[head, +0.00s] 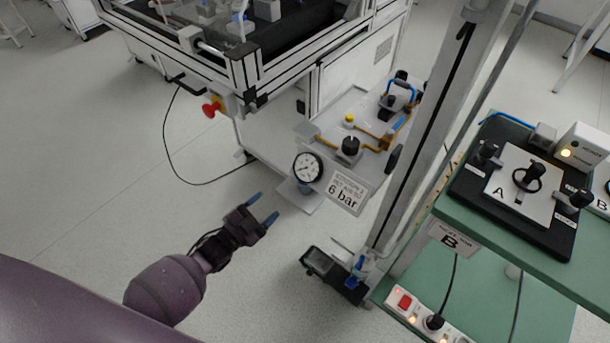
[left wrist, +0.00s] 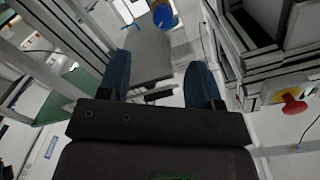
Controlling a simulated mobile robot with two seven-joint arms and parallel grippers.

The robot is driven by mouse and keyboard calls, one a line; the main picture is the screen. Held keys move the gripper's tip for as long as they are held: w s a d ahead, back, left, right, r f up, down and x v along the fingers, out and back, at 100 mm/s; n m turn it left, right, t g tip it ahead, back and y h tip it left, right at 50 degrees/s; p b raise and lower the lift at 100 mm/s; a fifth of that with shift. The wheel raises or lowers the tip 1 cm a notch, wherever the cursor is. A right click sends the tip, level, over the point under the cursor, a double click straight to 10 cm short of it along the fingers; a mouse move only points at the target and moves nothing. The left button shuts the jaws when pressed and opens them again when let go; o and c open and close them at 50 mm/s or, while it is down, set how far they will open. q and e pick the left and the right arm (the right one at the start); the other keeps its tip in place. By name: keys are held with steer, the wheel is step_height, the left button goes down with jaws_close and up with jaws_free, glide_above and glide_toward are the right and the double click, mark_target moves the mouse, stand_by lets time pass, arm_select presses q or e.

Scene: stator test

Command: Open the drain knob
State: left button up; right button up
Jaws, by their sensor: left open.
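My left gripper (head: 262,208) is open and empty, with two blue fingers. It is in front of the pneumatic panel, to the lower left of the round pressure gauge (head: 307,167). A small grey-blue part (head: 305,188) shows just under the gauge; I cannot tell whether it is the drain knob. In the left wrist view my open fingers (left wrist: 160,75) have a grey plate (left wrist: 150,52) beyond them. A blue round part with a yellow edge (left wrist: 165,15) is past the plate, at the top. My right gripper is not in view.
A "6 bar" sign (head: 346,192) hangs beside the gauge. A red emergency button (head: 211,108) is on the machine frame. A grey post (head: 435,120) and green bench (head: 475,225) stand to the right. A black box (head: 330,270) is near the post's foot.

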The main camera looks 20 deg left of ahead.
arm_select(q)
steer(key=w+d+n+b, duration=0.2)
steer(key=w+d+n, duration=0.2)
steer(key=w+n, duration=0.3)
steer(key=shift+w+r+n, duration=0.25)
steer(key=shift+w+n, duration=0.15)
steer(key=shift+w, duration=1.55)
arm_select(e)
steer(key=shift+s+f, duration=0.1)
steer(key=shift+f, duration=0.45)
arm_select(q)
steer(key=c, duration=0.9)
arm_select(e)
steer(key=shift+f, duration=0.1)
